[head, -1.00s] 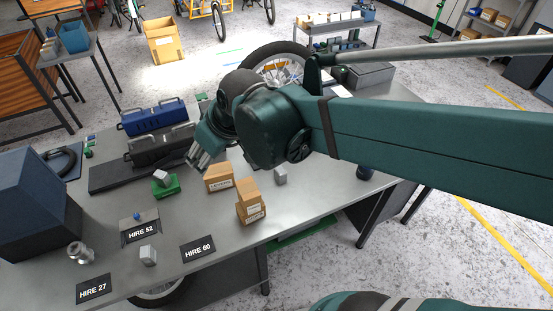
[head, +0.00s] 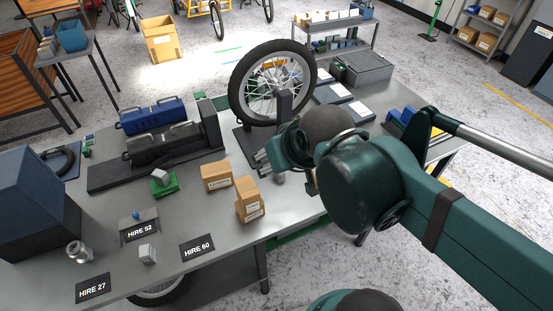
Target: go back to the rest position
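My gripper (head: 262,163) is at the end of my green arm, above the right half of the grey workbench (head: 190,227). Its grey fingers point left, in front of the wheel stand's base. I cannot tell whether the fingers are apart or closed, and I see no object held in them.
A spoked wheel (head: 240,95) stands upright on the bench behind my gripper. Left are a blue toolbox (head: 152,117), a black case (head: 163,146), a green block (head: 163,186) and black signs (head: 198,247). A large dark box (head: 32,205) stands at the left edge.

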